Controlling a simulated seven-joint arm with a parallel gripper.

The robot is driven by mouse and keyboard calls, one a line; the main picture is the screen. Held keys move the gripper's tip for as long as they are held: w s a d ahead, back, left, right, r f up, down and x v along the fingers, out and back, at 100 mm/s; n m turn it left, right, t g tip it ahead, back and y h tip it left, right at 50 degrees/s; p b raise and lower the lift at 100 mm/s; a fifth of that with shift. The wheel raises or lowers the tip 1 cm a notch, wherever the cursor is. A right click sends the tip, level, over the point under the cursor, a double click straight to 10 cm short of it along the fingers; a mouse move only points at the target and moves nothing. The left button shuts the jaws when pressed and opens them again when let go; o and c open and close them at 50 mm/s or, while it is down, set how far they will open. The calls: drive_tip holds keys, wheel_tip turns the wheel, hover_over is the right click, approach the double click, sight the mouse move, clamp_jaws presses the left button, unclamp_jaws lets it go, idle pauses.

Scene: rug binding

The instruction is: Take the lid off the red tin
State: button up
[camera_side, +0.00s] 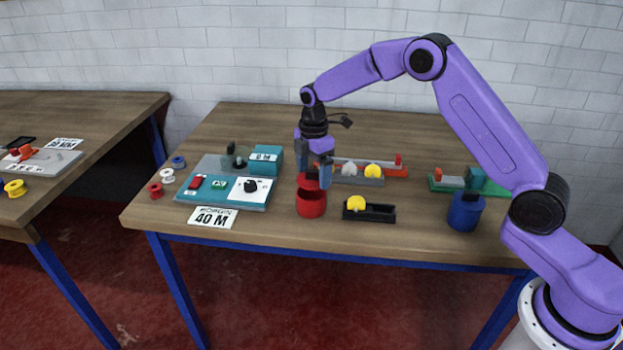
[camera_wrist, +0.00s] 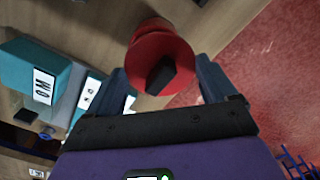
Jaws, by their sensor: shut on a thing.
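The red tin (camera_side: 311,207) stands upright near the front edge of the wooden table in the side view. Its red lid (camera_side: 308,181) is between the fingers of my gripper (camera_side: 313,178), just above the tin. The dark opening of the tin shows below the lid, so the two look apart. In the wrist view, the lid with its black knob (camera_wrist: 160,76) sits between the two fingers of my gripper (camera_wrist: 162,68). The red tin (camera_wrist: 153,27) shows behind it, partly hidden by the lid. My gripper is shut on the lid.
A teal and grey machine (camera_side: 222,190) stands left of the tin, with small spools (camera_side: 168,176) beside it. A black holder with a yellow disc (camera_side: 380,213) is close on the right. A blue tin (camera_side: 466,213) stands farther right. Rails with discs (camera_side: 357,180) lie behind.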

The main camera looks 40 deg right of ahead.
drive_tip(key=s+r, duration=0.2)
drive_tip(key=r, duration=0.1)
drive_tip(key=s+r, duration=0.2)
drive_tip(key=shift+d, duration=0.25)
drive_tip(key=s+d+r, duration=0.1)
drive_tip(key=s+r, duration=0.3)
drive_tip(key=s, duration=0.5)
drive_tip(key=s+d+f, duration=0.3)
drive_tip(key=s+d, duration=0.4)
drive_tip(key=s, duration=0.2)
drive_tip(key=s+d+f, duration=0.3)
drive_tip(key=s+d, duration=0.4)
drive_tip(key=s, duration=0.3)
hover_over(413, 218)
drive_tip(key=f, duration=0.9)
drive_tip(key=shift+s, duration=0.3)
drive_tip(key=shift+w+f, duration=0.15)
drive_tip(key=shift+f, duration=0.15)
drive_tip(key=shift+w+f, duration=0.1)
drive_tip(key=shift+f, duration=1.5)
drive_tip(key=shift+f, duration=0.15)
